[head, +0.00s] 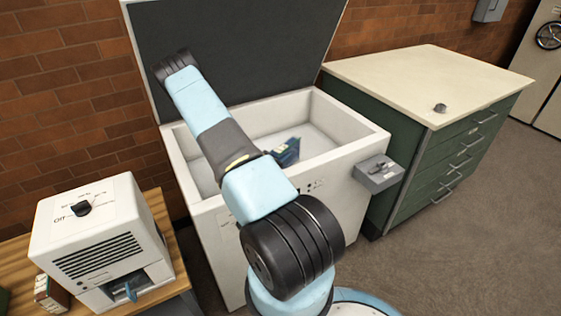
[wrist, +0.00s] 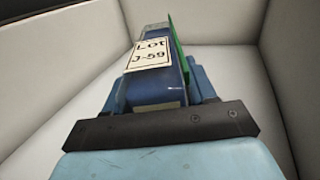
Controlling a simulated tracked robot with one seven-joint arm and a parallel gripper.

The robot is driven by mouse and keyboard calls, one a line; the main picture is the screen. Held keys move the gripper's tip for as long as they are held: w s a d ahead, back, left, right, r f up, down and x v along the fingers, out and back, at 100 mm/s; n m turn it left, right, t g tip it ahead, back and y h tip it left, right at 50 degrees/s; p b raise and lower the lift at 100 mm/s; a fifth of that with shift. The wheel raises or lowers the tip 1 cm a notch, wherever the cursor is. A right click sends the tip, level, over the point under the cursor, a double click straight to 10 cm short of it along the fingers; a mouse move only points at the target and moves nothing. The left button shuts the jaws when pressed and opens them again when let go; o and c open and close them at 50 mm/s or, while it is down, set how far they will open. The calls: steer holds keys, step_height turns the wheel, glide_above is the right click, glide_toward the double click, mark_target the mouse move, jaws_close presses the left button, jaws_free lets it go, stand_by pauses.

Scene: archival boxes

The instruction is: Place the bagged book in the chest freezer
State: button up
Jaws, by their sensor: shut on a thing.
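The chest freezer (head: 362,141) is white and stands open, its dark-lined lid (head: 240,45) raised at the back. My arm reaches over its front wall. My gripper (wrist: 160,88) is shut on a dark blue book (wrist: 158,80) with a pale label reading "Lot J-59". A green strip shows along the book's right side. Pale freezer walls surround the book in the wrist view. In the head view a small dark blue shape shows at my gripper (head: 287,152), inside the freezer opening. I cannot tell whether the book touches the floor; its bag is not clear.
A grey box (head: 380,172) juts from the freezer's right side. A white machine (head: 95,235) with a dial stands on a wooden table at left.

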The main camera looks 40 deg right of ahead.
steer(key=shift+f, duration=1.25)
steer(key=o, duration=1.5)
